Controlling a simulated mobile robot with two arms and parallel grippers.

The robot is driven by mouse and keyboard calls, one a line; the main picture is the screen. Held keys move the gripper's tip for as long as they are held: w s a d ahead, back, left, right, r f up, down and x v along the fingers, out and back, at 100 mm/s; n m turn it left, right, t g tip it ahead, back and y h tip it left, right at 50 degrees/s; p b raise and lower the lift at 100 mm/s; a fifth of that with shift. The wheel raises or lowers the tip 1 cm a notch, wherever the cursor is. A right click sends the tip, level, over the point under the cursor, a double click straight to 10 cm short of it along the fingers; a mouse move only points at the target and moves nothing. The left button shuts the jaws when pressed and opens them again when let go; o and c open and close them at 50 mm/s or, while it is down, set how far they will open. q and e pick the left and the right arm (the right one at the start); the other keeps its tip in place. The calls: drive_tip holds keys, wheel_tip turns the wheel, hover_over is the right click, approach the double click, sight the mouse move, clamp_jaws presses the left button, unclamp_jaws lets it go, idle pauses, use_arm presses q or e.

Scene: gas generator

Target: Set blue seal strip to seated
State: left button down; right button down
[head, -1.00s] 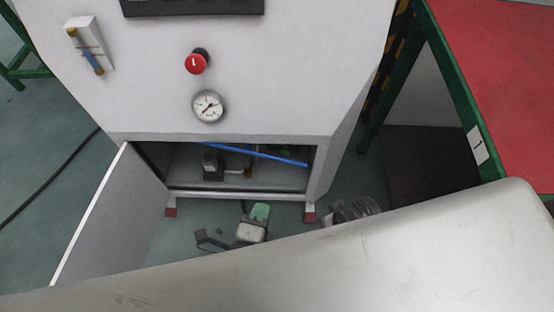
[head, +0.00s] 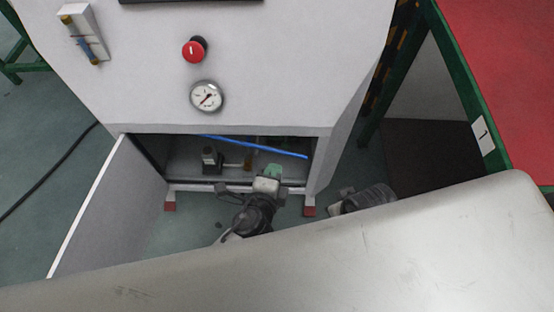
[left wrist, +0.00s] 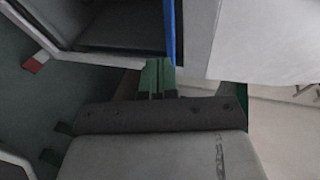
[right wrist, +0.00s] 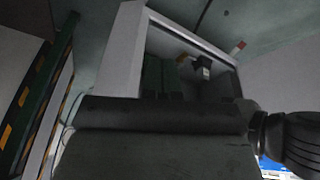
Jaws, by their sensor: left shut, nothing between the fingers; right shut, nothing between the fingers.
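The blue seal strip (head: 255,146) slants across the top of the cabinet's open lower bay, its right end lower than its left. In the left wrist view the strip (left wrist: 171,30) runs upright along the bay's edge. My left gripper (head: 273,170) is shut and empty at the bay's lower front, below the strip. Its green fingertips (left wrist: 158,66) are close to the strip's near end; I cannot tell whether they touch. My right gripper shows in the right wrist view, its green fingers (right wrist: 162,75) together and empty, facing the bay. In the head view its fingers are hidden.
The grey cabinet (head: 285,95) has a red button (head: 194,50) and a gauge (head: 207,96) above the bay. Its open door (head: 110,215) stands at the left. A red-topped green table (head: 510,80) is at the right. Small fittings (head: 212,160) sit inside the bay.

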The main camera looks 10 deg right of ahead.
sight(280, 151)
use_arm(q)
drive_tip(key=shift+w+d, duration=0.45)
drive_tip(key=shift+w, duration=0.35)
drive_tip(key=shift+w+d, duration=0.4)
drive_tip(key=shift+w, duration=0.35)
use_arm(e)
drive_tip(key=shift+s+r, duration=0.15)
drive_tip(key=shift+r, duration=0.5)
use_arm(q)
drive_tip(key=shift+w+d+b, duration=0.15)
drive_tip(key=shift+w+b, duration=0.1)
drive_tip(key=shift+b, duration=0.1)
drive_tip(key=w, duration=0.1)
drive_tip(key=w+d+n+y+b, duration=0.1)
drive_tip(key=w, duration=0.1)
drive_tip(key=shift+d+n+t+y+b, duration=0.3)
drive_tip(key=shift+t+y+b, duration=0.05)
drive_tip(key=shift+t+y, duration=0.05)
use_arm(e)
drive_tip(key=shift+s+d+r, duration=0.1)
drive_tip(key=shift+s+r, duration=0.35)
use_arm(q)
drive_tip(key=shift+s+a, duration=0.1)
drive_tip(key=shift+s, duration=0.1)
drive_tip(key=shift+s+a+p, duration=0.35)
drive_tip(key=shift+s, duration=0.2)
use_arm(e)
drive_tip(key=shift+r, duration=0.3)
